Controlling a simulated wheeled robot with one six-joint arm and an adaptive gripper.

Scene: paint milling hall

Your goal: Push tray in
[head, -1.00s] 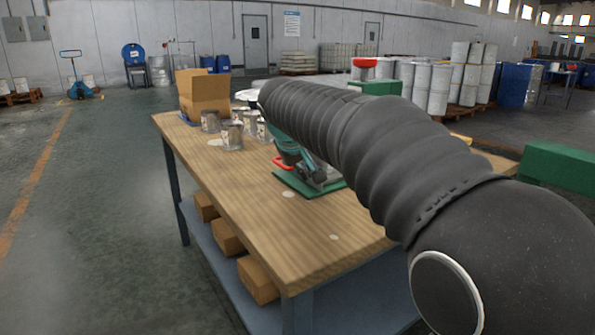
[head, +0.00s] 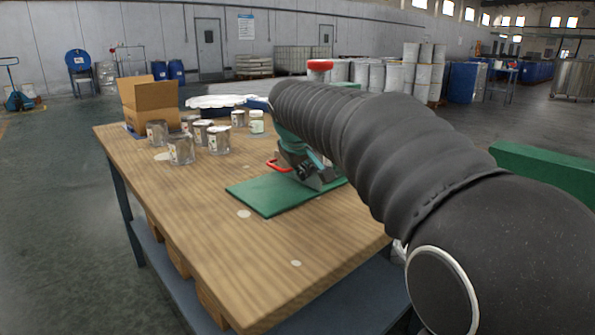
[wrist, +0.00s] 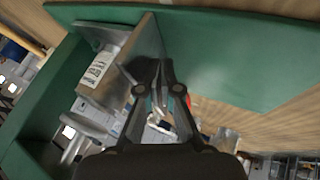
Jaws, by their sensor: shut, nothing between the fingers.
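A machine with a green base plate (head: 265,196) stands on the wooden table, partly hidden behind my arm in the head view. In the wrist view, a metal box-like part (wrist: 108,65) with a white label sits between the green plate (wrist: 240,50) and a green frame (wrist: 35,105). I cannot tell for sure whether this part is the tray. My gripper (wrist: 160,68) is shut and empty, with its fingertips close beside the metal part; contact is unclear.
A green beam (head: 545,168) lies at the right. The table's near left part is clear.

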